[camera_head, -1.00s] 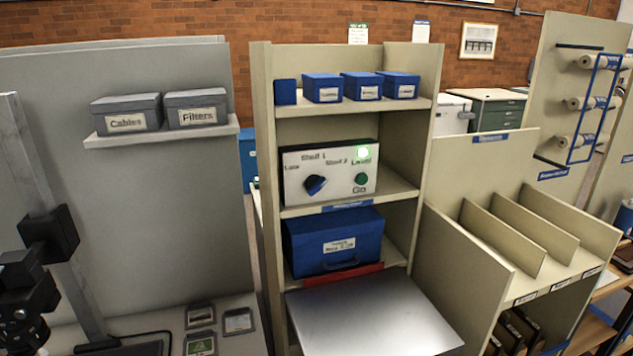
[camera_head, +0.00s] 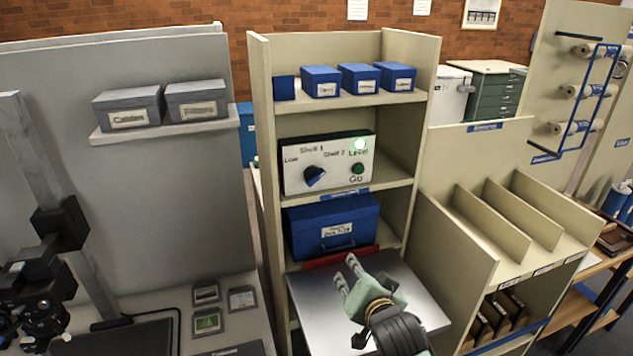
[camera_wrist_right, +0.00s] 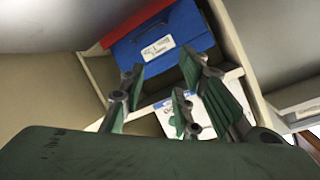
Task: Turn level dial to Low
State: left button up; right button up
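The level dial (camera_head: 315,176) is a dark blue knob on the left of a white control panel (camera_head: 338,178), on the middle shelf of the beige rack. My right gripper (camera_head: 345,272) is open and empty, over the metal platform below the panel and apart from the dial. In the right wrist view its fingers (camera_wrist_right: 160,95) are spread, with part of the panel behind them. My left gripper is not clearly visible.
A blue labelled box (camera_head: 335,228) sits below the panel, behind a red strip (camera_head: 338,258). The metal platform (camera_head: 310,305) juts out in front. Small blue boxes (camera_head: 320,82) stand on the top shelf. A divided beige rack (camera_head: 480,222) is on the right.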

aim_at(315, 181)
jog(key=w+a+r+m+t+y, duration=0.1)
jog(key=w+a+r+t+y, duration=0.1)
jog(key=w+a+r, duration=0.35)
jog(key=w+a+r+t+y, duration=0.1)
jog(key=w+a+r+t, duration=0.1)
jog(key=w+r, duration=0.55)
jog(key=shift+r+p+x, duration=0.2)
jog(key=shift+p+x, duration=0.1)
jog(key=shift+x, duration=1)
jog(key=shift+r+p+x, duration=0.2)
jog(key=shift+p+x, duration=0.05)
jog(key=shift+x, duration=1.1)
jog(key=shift+c, duration=0.3)
grip_shut()
